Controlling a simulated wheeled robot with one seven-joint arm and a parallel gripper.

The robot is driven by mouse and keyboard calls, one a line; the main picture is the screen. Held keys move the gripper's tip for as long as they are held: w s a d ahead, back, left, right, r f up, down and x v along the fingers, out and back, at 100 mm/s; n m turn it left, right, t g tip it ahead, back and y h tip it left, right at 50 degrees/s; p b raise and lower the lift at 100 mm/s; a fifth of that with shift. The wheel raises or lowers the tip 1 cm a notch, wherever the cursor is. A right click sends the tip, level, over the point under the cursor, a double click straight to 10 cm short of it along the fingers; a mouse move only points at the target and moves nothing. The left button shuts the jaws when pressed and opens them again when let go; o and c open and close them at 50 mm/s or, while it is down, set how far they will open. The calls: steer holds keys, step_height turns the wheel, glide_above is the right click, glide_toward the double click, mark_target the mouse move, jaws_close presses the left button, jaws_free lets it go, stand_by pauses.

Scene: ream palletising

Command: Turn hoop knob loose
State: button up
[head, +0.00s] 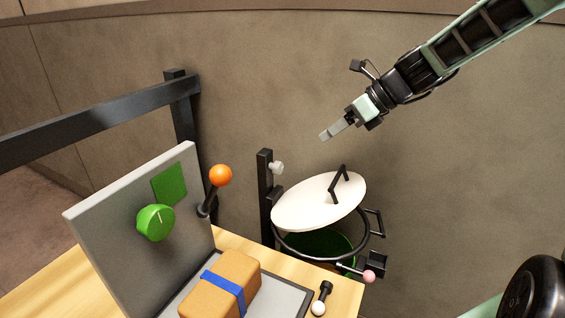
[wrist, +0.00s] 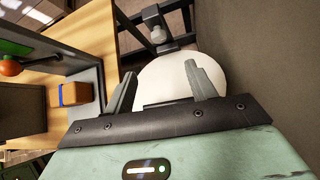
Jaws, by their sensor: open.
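A black hoop (head: 288,252) is beside a black post (head: 265,195), around a green-lined opening (head: 325,240). A pale knob (head: 276,167) sits near the post's top; a grey knob-like part also shows in the wrist view (wrist: 165,47). A pink ball knob (head: 369,276) is at the hoop's lower right. I cannot tell for certain which is the hoop knob. A white lid (head: 310,203) with a black handle is tilted above the hoop. My gripper (head: 326,135) is open and empty, above and right of the post, apart from everything. In the wrist view its fingers (wrist: 160,72) overlap the white lid (wrist: 160,80).
A wooden table (head: 262,262) holds a grey panel (head: 105,225) with a green dial (head: 156,222), an orange-ball lever (head: 220,175), a brown package with a blue band (head: 215,285) and a white-ball lever (head: 319,306). A dark rail (head: 100,120) runs at left. The wall behind is bare.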

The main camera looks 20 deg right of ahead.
mark_target(281, 167)
steer(key=b+x, duration=0.2)
steer(key=x, duration=1.5)
steer(key=shift+s, duration=0.1)
steer(key=shift+r, duration=0.1)
steer(key=shift+c, duration=0.4)
steer(key=c, duration=0.9)
